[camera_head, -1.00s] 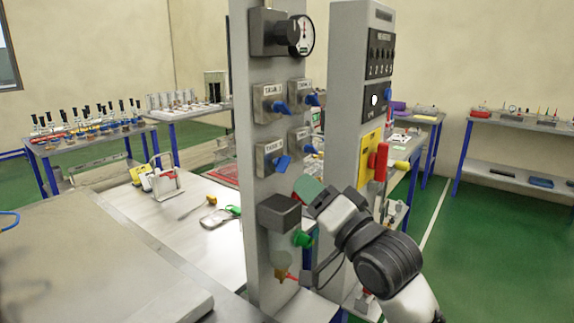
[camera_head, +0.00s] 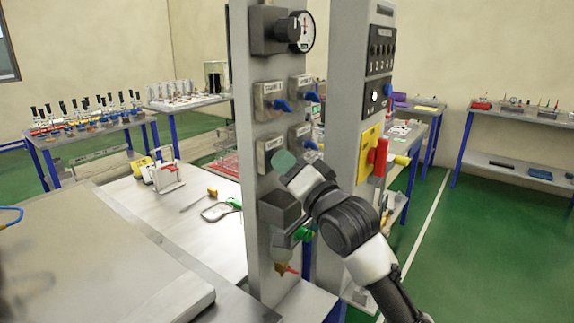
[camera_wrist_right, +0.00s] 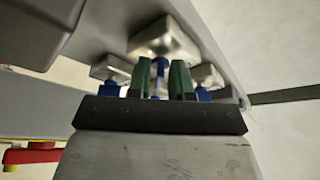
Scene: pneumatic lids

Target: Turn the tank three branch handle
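The tank three branch valve is the lower-left grey box (camera_head: 262,150) on the grey column in the head view. Its label is hard to read. Its blue handle is hidden there behind my right gripper (camera_head: 285,162), whose green fingertip is in front of the box. In the right wrist view, a blue handle (camera_wrist_right: 160,64) hangs from a metal box (camera_wrist_right: 165,40) and lies between the two green fingers of my right gripper (camera_wrist_right: 161,80). The fingers are apart, with a gap on both sides of the handle. My left gripper is out of view.
Other valve boxes with blue handles (camera_head: 282,105) sit close above and to the right. A gauge (camera_head: 301,31) is at the top. A dark-topped filter unit (camera_head: 279,208) is just below. A second column (camera_head: 343,110) with a red handle (camera_head: 380,157) stands to the right.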

